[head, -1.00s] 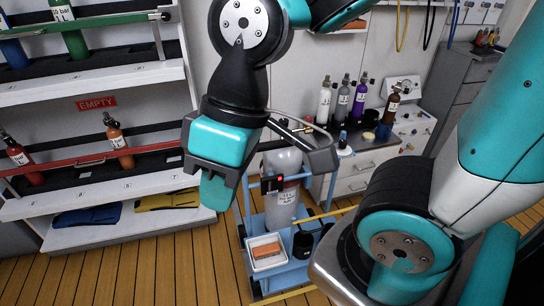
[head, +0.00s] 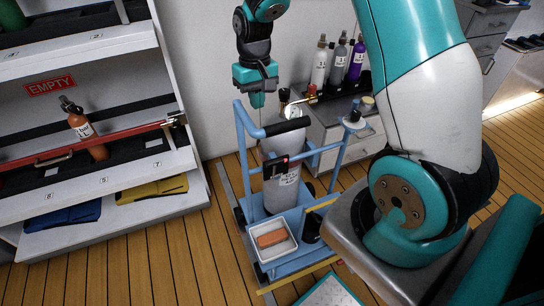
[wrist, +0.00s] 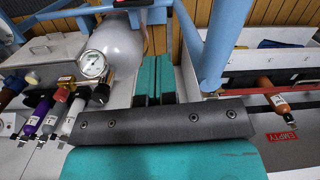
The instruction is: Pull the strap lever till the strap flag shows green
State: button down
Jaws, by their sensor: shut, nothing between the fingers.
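A grey gas cylinder (head: 287,150) stands on a blue cart. A black strap unit (head: 275,168) crosses its front, with a small red mark (head: 285,158) that looks like the strap flag; I see no green on it. I cannot make out the lever apart from the unit. My gripper (head: 257,100) points down behind and left of the cylinder's top, above the cart's handle and apart from the strap unit. In the wrist view its teal fingers (wrist: 153,80) are together and empty, beside the cylinder's rounded top (wrist: 117,45). A little red shows at that view's top edge.
The blue cart frame (head: 243,128) has upright posts close to my gripper. A white tray with an orange block (head: 270,238) sits on the cart's front. A rack with an orange cylinder (head: 84,130) stands left. Several bottles (head: 338,65) stand on the bench behind. A pressure gauge (wrist: 92,64) is near my fingers.

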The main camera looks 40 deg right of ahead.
jog(key=w+d+f+m+g, duration=0.1)
jog(key=w+d+f, duration=0.2)
jog(key=d+f, duration=0.3)
send_over(274, 169)
jog(key=w+d, duration=0.1)
jog(key=w, duration=0.2)
notch_tip(274, 169, down, 12)
jog(key=shift+d+f+p, duration=0.15)
jog(key=shift+p, duration=0.25)
jog(key=shift+s+f, duration=0.45)
jog(key=shift+s, duration=0.1)
